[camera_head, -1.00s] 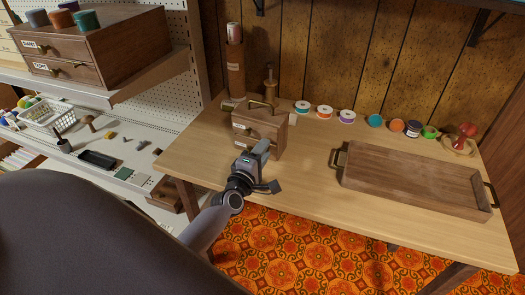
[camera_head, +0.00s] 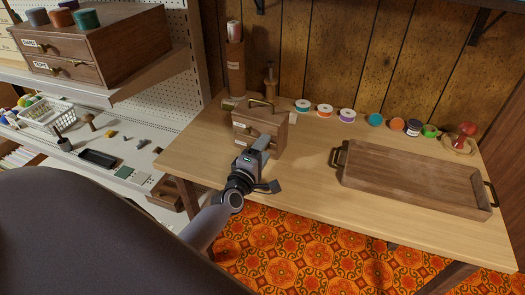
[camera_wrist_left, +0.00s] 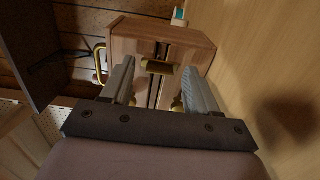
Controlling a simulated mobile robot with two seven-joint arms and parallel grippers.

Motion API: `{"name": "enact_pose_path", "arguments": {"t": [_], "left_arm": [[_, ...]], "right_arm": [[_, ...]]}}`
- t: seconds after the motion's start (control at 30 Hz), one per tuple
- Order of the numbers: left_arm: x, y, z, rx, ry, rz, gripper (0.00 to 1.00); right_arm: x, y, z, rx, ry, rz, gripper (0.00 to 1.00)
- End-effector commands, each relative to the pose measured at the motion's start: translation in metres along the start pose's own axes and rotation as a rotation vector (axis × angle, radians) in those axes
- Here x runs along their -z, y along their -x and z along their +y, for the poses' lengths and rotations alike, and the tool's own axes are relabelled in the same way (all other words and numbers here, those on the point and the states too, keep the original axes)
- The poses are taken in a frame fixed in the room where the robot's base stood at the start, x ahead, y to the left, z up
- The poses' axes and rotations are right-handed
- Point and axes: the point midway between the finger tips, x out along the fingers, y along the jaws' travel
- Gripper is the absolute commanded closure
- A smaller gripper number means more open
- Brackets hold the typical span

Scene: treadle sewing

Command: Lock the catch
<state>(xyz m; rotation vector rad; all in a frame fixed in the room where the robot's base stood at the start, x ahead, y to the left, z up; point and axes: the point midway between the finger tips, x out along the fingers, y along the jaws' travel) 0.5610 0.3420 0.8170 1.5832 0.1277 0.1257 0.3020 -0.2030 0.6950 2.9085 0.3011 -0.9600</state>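A small wooden box (camera_head: 271,121) with a brass handle (camera_head: 261,103) on top stands at the left of the table. My left gripper (camera_head: 264,143) is in front of its lower front face in the head view. In the left wrist view the box (camera_wrist_left: 196,44) appears on its side, and a brass fitting (camera_wrist_left: 158,68), perhaps the catch, is on its front. My left gripper (camera_wrist_left: 157,76) is open there, with one finger on each side of the fitting. I cannot tell whether the fingers touch it. My right gripper is not in view.
A wooden tray (camera_head: 410,178) lies at the table's right. Several thread spools (camera_head: 347,115) stand along the back. A tall brown holder (camera_head: 235,70) stands behind the box. The table (camera_head: 310,165) is clear between box and tray. Shelves are at the left.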

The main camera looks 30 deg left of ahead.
Motion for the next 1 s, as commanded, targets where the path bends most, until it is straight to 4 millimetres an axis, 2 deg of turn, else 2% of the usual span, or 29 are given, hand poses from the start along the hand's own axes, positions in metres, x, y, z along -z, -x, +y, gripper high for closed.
{"name": "enact_pose_path", "arguments": {"t": [0.17,0.4,0.6,1.0], "left_arm": [[0.000,0.011,-0.001,0.001,0.001,-0.001,0.40],[0.000,0.045,-0.001,0.003,0.000,0.000,0.40],[0.000,0.065,-0.001,0.001,0.000,0.000,0.40],[0.000,0.071,0.000,0.000,0.000,0.000,0.40]], "right_arm": [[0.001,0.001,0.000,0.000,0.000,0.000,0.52],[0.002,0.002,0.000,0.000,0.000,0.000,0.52],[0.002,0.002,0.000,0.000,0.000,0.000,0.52],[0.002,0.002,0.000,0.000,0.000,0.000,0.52]]}}
